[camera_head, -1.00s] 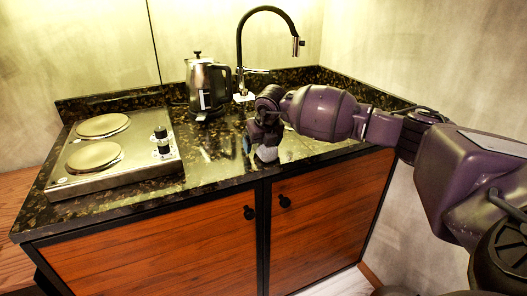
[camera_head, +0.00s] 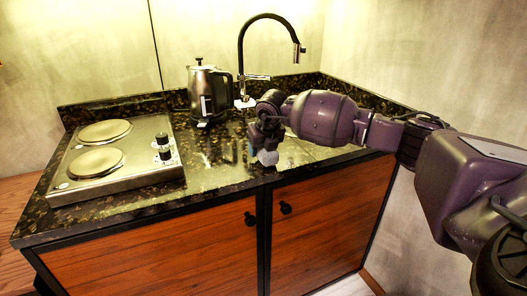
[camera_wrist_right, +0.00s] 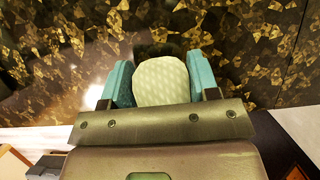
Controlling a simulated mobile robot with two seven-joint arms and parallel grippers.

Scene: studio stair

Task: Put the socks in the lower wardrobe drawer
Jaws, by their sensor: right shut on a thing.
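In the right wrist view the pale, ribbed sock bundle (camera_wrist_right: 162,82) sits between the two teal fingers of the gripper (camera_wrist_right: 160,85). My left gripper is not in view. The wardrobe and its lower drawer are not seen in the head view.
A dark speckled counter (camera_head: 215,165) carries a two-plate hob (camera_head: 120,180) at the left and a kettle (camera_head: 203,90) at the back. A black tap (camera_head: 243,50) stands behind. Orange-brown cupboard doors (camera_head: 160,255) with black knobs are below. Pale walls close off the back and right.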

